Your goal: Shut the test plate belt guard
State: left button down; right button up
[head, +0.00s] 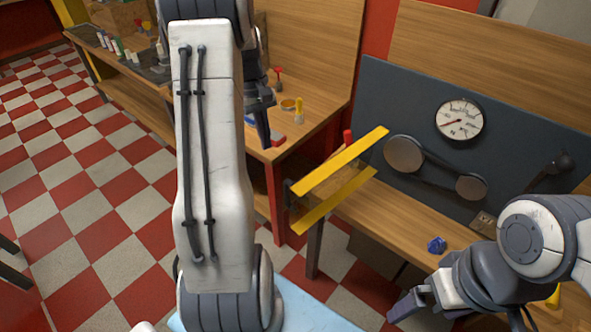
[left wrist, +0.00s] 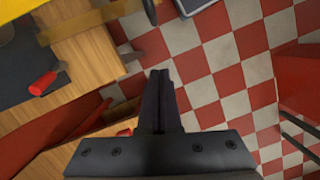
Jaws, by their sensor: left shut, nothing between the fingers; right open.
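The belt guard (head: 345,162), with two yellow bars, stands swung open at the left of the dark test plate (head: 385,95). The pulleys (head: 404,154) and belt on the plate are uncovered. A yellow part of the guard shows at the top left of the left wrist view (left wrist: 65,22). My left gripper (head: 265,140) is shut and empty, left of the guard and apart from it; its closed fingers show in the left wrist view (left wrist: 158,100). My right gripper (head: 405,303) is open and empty, low in front of the bench.
A round gauge (head: 459,119) and a dark lever (head: 553,170) are on the plate. A blue part (head: 437,245) lies on the bench. A red handle (head: 348,136) stands behind the guard. Small tools (head: 298,108) sit on the left bench. Checkered floor lies below.

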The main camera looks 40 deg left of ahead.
pick_arm(q)
jog(key=s+d+f+p, duration=0.2)
jog(key=d+f+p, duration=0.2)
jog(key=f, duration=0.5)
jog(key=shift+d+f, duration=0.35)
jog(key=shift+d, duration=0.75)
